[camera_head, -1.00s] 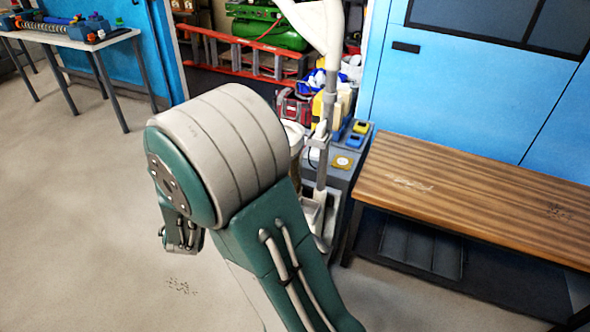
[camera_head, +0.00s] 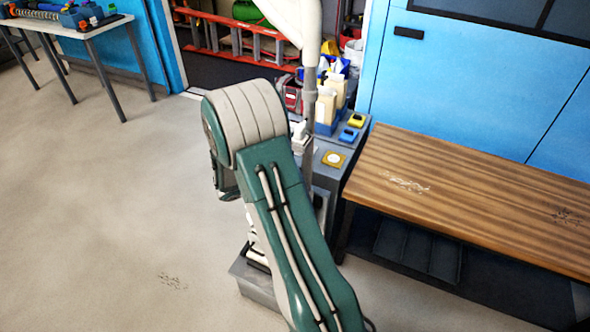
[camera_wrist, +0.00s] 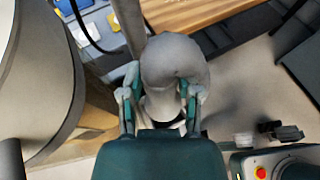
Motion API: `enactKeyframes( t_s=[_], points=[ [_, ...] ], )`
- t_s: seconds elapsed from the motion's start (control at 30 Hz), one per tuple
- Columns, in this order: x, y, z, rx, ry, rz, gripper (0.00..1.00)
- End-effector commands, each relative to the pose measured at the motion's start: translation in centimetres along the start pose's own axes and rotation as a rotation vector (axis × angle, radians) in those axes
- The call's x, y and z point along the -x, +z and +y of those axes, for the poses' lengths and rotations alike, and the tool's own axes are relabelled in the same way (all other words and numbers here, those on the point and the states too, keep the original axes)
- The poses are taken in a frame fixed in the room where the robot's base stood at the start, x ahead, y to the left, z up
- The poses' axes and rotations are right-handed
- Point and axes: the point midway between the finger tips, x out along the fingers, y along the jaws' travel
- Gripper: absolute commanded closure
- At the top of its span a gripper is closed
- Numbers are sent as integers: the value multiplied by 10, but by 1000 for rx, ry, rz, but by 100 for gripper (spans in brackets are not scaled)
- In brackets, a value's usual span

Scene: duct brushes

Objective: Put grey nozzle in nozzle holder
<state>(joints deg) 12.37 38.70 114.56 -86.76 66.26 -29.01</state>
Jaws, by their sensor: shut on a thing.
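In the wrist view, my gripper (camera_wrist: 160,104) is shut on a smooth grey curved piece (camera_wrist: 174,62), which looks like the grey nozzle. One finger presses on each side of its lower end. A grey tube (camera_wrist: 130,25) runs up beside the piece; I cannot tell whether they join. In the head view, my gripper and the nozzle are hidden behind my arm. A grey upright tube (camera_head: 310,80) with a thick white hose (camera_head: 298,22) above it stands behind my arm. I cannot pick out the nozzle holder for certain.
A grey cabinet (camera_head: 328,178) carries yellow and blue items behind my arm. A wooden bench (camera_head: 450,190) stands to its right, against blue panels (camera_head: 440,85). A white table (camera_head: 60,30) is at the far left. The floor (camera_head: 100,200) at left is open.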

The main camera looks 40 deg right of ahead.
Motion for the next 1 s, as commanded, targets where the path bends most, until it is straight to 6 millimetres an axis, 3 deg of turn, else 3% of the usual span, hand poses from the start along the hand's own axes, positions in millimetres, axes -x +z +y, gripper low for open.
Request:
enactKeyframes(
  t_s=[0.3, 0.7, 1.0],
  points=[
    [3, -14, -2, -2, -7, -11, 100],
    [-18, -38, -1, -2, -7, 0, 100],
    [-20, -59, -1, 0, -7, -4, 100]
  ],
)
